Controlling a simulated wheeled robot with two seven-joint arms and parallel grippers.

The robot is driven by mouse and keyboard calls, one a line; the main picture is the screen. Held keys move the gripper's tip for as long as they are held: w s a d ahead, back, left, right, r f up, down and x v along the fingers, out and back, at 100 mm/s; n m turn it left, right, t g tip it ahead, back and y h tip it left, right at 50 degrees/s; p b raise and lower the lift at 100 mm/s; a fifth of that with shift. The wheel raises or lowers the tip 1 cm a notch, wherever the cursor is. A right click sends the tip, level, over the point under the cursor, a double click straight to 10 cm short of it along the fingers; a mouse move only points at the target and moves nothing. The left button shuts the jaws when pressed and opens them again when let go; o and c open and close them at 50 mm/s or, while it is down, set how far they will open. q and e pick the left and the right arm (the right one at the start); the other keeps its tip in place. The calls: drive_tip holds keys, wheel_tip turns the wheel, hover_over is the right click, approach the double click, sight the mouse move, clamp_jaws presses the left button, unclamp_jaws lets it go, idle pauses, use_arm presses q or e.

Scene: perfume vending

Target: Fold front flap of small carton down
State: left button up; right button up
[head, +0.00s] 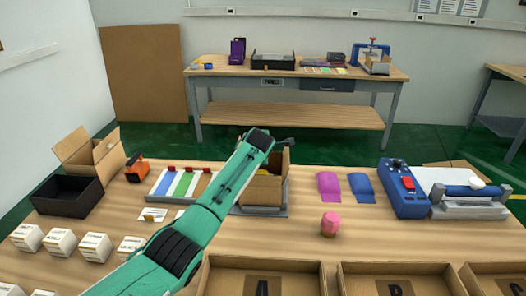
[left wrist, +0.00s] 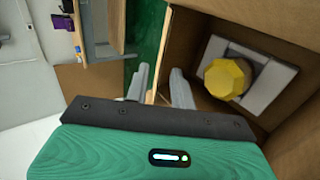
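The small carton (head: 262,190) stands open-topped on a grey base (head: 275,211) near the middle of the table, partly hidden by my left arm. In the left wrist view, I look into the carton (left wrist: 285,28) and see a yellow faceted cap (left wrist: 224,79) in a pale insert (left wrist: 262,82). My left gripper (head: 284,143) is over the carton's top. In the left wrist view, its fingers (left wrist: 159,88) are apart, with a thin cardboard edge between them. I cannot tell whether they touch it. The front flap is not clearly seen. My right gripper is not in view.
An open carton (head: 90,155) and black box (head: 66,195) stand at the left. White boxes (head: 95,246) line the front left. A pink jar (head: 329,224), coloured sheets (head: 345,187) and a blue device (head: 403,188) are at the right. Trays (head: 330,268) line the front edge.

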use_arm(q)
drive_tip(key=shift+x, duration=1.1)
clamp_jaws()
